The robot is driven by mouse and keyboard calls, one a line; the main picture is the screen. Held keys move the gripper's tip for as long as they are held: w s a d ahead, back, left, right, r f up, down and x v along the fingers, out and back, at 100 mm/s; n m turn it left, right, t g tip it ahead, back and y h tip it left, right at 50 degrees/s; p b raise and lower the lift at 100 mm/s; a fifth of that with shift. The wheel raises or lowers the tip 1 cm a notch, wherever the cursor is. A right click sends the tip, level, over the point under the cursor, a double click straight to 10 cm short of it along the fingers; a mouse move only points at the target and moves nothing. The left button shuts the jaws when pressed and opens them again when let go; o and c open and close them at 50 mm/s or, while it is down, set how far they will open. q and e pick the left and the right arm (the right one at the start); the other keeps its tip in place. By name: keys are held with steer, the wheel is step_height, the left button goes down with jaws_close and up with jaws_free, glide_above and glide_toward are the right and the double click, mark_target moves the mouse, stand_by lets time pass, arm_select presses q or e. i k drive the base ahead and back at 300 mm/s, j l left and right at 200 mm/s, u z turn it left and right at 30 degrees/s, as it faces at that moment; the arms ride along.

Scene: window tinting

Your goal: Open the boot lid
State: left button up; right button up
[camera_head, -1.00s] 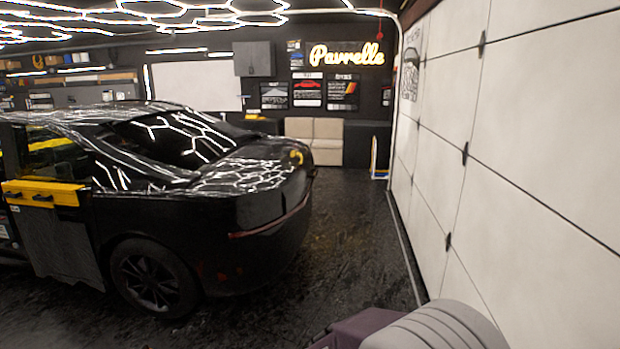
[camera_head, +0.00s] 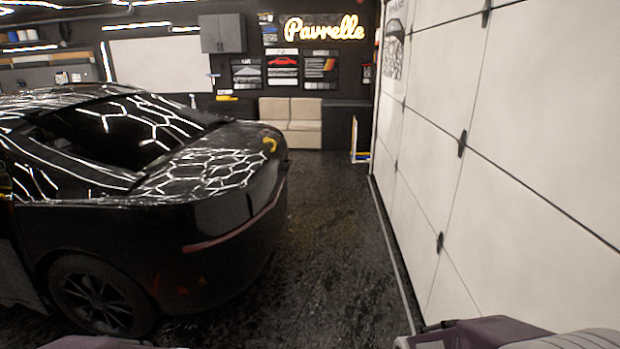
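The boot lid (camera_head: 215,172) is the shiny black rear deck of the black car (camera_head: 130,215), which stands at the left with its rear toward the middle of the view. The lid looks shut. A red light strip (camera_head: 235,232) runs across the car's rear. A small yellow mark (camera_head: 269,144) shows on the lid's far side. Purple-grey parts of my own arms show at the bottom edge, at the lower left and lower right. Neither gripper's fingers can be made out, and nothing of mine touches the car in view.
A white panelled wall (camera_head: 530,150) runs along the right. Dark floor (camera_head: 325,240) lies free between it and the car. A beige sofa (camera_head: 291,122) stands at the back under posters and a lit sign (camera_head: 324,28). A small stand (camera_head: 360,140) leans near the back right corner.

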mark_target(240, 154)
steer(key=i+l+z, duration=0.25)
steer(key=i, duration=0.8)
steer(key=i+z, duration=0.25)
steer(key=i, duration=0.8)
steer(key=i+l+u, duration=0.15)
steer(key=i+u, duration=0.25)
steer(key=i, duration=0.3)
steer(key=i+l+u, duration=0.4)
steer(key=i, duration=0.25)
steer(key=i+l+u, duration=0.4)
steer(key=i+l, duration=0.2)
steer(key=i+u, duration=0.25)
steer(key=i, duration=0.5)
